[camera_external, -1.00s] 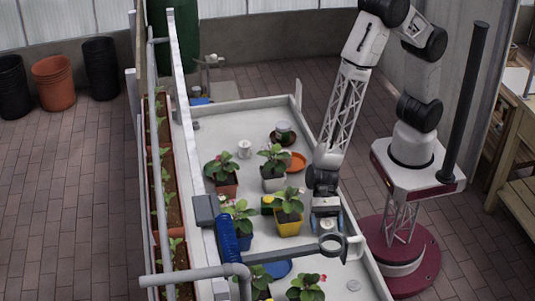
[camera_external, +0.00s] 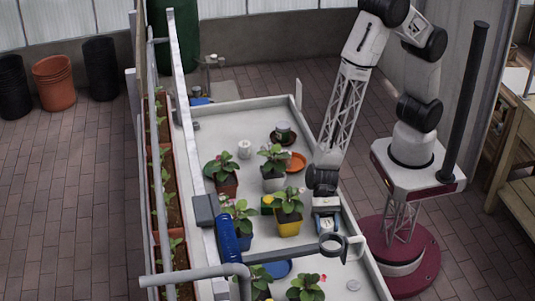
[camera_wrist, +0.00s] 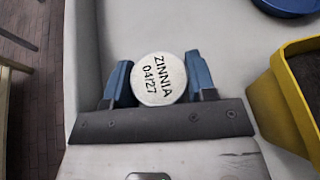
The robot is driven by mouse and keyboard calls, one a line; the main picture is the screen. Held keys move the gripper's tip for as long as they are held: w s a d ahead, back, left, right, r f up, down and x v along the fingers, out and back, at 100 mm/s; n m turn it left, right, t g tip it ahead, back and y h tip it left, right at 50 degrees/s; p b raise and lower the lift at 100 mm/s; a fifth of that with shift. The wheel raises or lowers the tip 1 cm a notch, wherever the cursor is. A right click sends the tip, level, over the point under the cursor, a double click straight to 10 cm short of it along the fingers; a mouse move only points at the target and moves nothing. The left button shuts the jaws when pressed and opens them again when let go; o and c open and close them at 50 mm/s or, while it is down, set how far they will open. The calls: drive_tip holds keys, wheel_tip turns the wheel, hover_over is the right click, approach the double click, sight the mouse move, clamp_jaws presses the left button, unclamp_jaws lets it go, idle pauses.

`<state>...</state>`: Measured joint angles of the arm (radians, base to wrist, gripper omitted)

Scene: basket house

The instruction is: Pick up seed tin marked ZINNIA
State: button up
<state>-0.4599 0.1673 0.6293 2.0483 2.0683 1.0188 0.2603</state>
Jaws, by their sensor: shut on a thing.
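The seed tin (camera_wrist: 160,80) is a small round tin with a pale lid. In the wrist view its lid reads "ZINNIA 04/27". My gripper (camera_wrist: 160,84) has its two blue fingers shut on the tin, one on each side. In the external view my gripper (camera_external: 326,226) is low at the right side of the pale bench tray, to the right of a yellow pot. I cannot tell whether the tin touches the tray floor.
The yellow pot (camera_external: 288,226) with a plant stands close to my gripper; it also shows in the wrist view (camera_wrist: 273,112). A grey bar with a ring (camera_external: 331,246) crosses just in front of my gripper. Several potted plants fill the tray's middle. The raised tray rim (camera_external: 365,250) runs alongside.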

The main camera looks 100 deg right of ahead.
sight(326, 221)
drive_tip(key=shift+r, duration=0.15)
drive_tip(key=shift+r, duration=4.85)
